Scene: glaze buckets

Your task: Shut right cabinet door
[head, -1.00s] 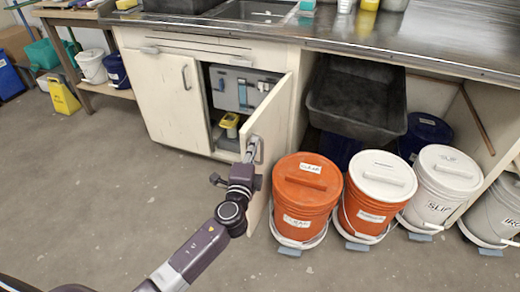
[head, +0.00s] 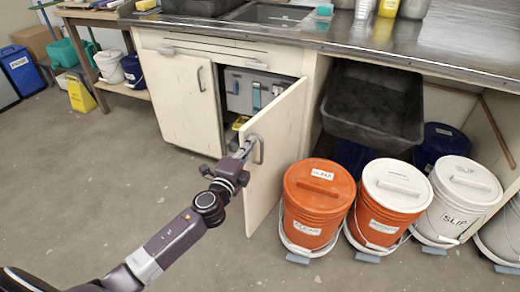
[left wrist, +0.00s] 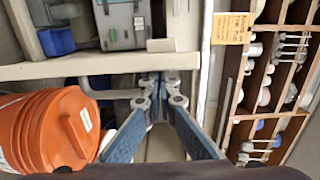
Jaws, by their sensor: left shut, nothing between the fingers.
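The right cabinet door (head: 276,165) stands ajar, swung out from its hinge side at the right of the opening, with its outer face and metal handle (head: 261,150) showing. My left gripper (head: 247,146) is at the handle, close against the door's front edge area. In the left wrist view the gripper (left wrist: 161,84) has its fingertips together with nothing visible between them, beside the handle bar (left wrist: 108,93). Whether it touches the door or handle, I cannot tell. The left cabinet door (head: 187,100) is closed. My right gripper is not in view.
An orange bucket (head: 319,200) stands just right of the open door, with a white-lidded orange bucket (head: 390,200) and a white bucket (head: 455,205) beyond. A grey case (head: 243,92) sits inside the cabinet.

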